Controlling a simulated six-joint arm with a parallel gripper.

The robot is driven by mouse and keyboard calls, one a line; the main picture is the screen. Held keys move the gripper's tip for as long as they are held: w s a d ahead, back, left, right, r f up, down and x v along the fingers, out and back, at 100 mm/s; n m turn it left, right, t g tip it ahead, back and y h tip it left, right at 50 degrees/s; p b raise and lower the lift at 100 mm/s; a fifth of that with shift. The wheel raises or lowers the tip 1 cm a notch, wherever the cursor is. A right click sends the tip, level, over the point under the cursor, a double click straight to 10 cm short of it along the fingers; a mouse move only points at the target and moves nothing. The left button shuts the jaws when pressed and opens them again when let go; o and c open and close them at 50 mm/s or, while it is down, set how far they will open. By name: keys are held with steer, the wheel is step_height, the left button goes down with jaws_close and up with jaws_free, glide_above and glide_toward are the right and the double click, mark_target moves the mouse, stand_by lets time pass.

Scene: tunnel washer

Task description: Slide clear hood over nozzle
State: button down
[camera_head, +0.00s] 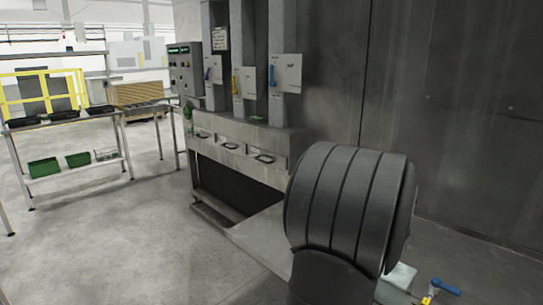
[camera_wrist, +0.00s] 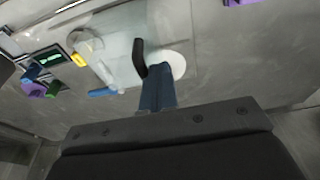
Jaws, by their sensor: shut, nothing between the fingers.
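In the wrist view a see-through pane (camera_wrist: 119,60), seemingly the clear hood, lies against a grey surface. A black curved handle (camera_wrist: 138,55) stands on it, and a white round disc (camera_wrist: 178,66) shows beside the handle. My gripper (camera_wrist: 157,68) reaches up from the bottom with its narrow blue-grey fingers together and empty. Its tips overlap the disc in the picture, close to the handle's lower end; I cannot tell whether they touch. I cannot make out the nozzle for certain. In the head view my arm hides the gripper; a pale, see-through piece (camera_head: 398,277) shows at lower right.
Open floor lies between.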

mark_target(411, 280)
steer(key=shift+s+d, duration=0.55)
steer(key=shift+s+d, duration=1.05)
steer(key=shift+d, duration=0.05)
steer(key=shift+s+d, duration=1.05)
steer(key=shift+s, duration=0.1)
steer(key=shift+s+d, duration=0.4)
steer(key=shift+d, duration=0.1)
step_height(411, 280, up, 6)
steer(key=shift+w+a, duration=0.3)
steer(key=shift+f, duration=0.1)
